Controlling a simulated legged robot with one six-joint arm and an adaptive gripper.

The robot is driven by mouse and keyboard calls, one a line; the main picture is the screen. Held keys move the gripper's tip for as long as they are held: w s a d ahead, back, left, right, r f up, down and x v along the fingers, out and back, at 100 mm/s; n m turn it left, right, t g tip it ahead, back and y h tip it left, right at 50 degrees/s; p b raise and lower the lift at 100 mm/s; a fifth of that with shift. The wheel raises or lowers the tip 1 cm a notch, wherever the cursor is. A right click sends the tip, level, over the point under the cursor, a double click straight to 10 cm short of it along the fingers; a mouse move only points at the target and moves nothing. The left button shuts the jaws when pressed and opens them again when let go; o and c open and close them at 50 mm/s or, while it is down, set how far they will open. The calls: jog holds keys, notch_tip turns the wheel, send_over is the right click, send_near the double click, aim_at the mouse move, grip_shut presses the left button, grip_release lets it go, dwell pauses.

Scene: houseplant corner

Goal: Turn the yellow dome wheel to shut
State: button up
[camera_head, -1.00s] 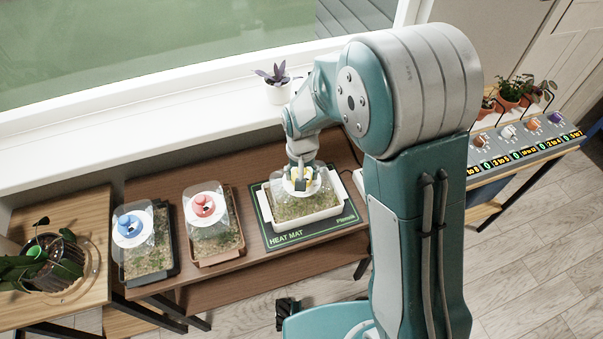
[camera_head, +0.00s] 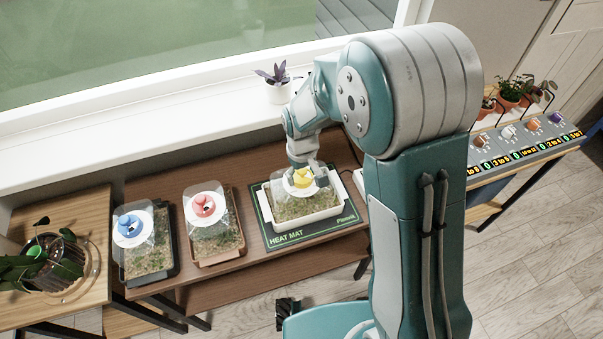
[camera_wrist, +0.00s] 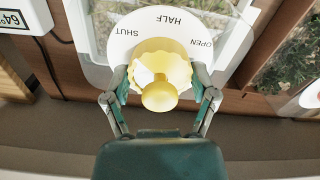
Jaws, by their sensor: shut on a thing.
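The yellow dome wheel (camera_head: 303,177) sits on top of the clear dome over the white tray (camera_head: 315,219) on the heat mat. In the wrist view the scalloped yellow wheel (camera_wrist: 160,88) has a raised round knob. A pale wedge on the wheel lies on its left, towards SHUT. The white dial ring (camera_wrist: 165,23) reads SHUT at left, HALF at top and OPEN at right. My gripper (camera_wrist: 160,78) is shut on the wheel, with one finger on each side. The lower part of the ring is hidden by the wheel and gripper.
Two similar domed trays with a red wheel (camera_head: 204,204) and a blue wheel (camera_head: 130,223) stand to the left on the brown table. A purple-leaved pot (camera_head: 278,87) stands on the sill behind. A knob panel (camera_head: 525,140) is at the right.

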jog(key=shift+s+f, duration=0.1)
jog(key=o, duration=1)
notch_tip(320, 180, up, 11)
jog(key=shift+r, duration=0.5)
